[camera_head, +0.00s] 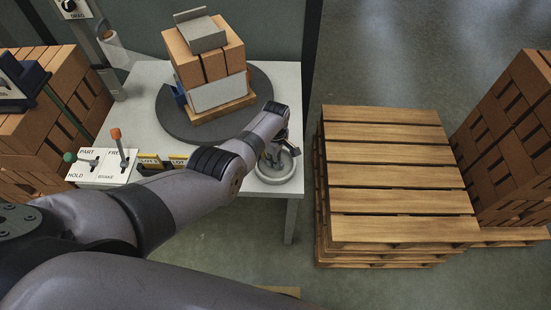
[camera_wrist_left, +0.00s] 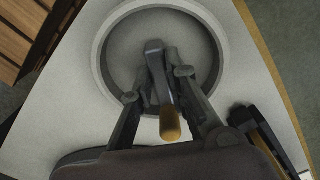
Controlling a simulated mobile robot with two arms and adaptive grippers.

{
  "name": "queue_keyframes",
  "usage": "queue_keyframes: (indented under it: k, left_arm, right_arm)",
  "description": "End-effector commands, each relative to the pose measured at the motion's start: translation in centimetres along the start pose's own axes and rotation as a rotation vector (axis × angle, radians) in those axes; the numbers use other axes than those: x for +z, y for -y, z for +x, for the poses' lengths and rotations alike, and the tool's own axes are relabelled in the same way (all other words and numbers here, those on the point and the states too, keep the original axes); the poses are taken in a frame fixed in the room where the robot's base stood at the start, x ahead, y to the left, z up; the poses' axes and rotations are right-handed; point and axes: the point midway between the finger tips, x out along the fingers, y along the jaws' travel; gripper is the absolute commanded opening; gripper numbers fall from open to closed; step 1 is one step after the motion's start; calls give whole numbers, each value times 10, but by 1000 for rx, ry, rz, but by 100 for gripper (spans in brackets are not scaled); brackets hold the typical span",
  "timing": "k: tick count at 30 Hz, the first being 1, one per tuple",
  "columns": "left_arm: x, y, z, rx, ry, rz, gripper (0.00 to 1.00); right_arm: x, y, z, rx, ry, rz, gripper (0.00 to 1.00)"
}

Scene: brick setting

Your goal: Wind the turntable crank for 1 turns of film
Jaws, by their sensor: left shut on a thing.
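The crank (camera_head: 286,178) is a round grey dish on the front right corner of the white table. In the left wrist view the crank (camera_wrist_left: 112,60) shows as a wide pale ring with a grey bar and a wood-coloured knob (camera_wrist_left: 170,125). My left gripper (camera_wrist_left: 160,82) is shut on the crank's handle, one finger on either side; in the head view my gripper (camera_head: 272,148) is partly hidden by its wrist. The dark round turntable (camera_head: 262,84) carries a wrapped stack of bricks (camera_head: 207,60) on a small wooden pallet. My right gripper is out of view.
A panel (camera_head: 98,172) with green-knobbed and orange-knobbed levers stands on the table's front left, with yellow label plates beside it. A stack of wooden pallets (camera_head: 385,150) stands right of the table. Brick stacks stand at far left and far right (camera_head: 510,140).

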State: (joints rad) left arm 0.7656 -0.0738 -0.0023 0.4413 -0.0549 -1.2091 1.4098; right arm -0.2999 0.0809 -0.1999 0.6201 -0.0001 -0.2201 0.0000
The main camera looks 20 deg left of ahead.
Motion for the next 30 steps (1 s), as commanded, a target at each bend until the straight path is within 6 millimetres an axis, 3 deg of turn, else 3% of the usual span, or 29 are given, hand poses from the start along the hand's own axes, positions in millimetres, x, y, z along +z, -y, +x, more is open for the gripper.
queue_keyframes:
  k: [15, 30]
  left_arm:
    - [-1, -1, -1, 3, -1, -399, 0]
    - [-1, -1, -1, 3, -2, -513, 0]
  right_arm:
    - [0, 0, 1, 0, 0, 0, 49]
    - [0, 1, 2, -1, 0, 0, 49]
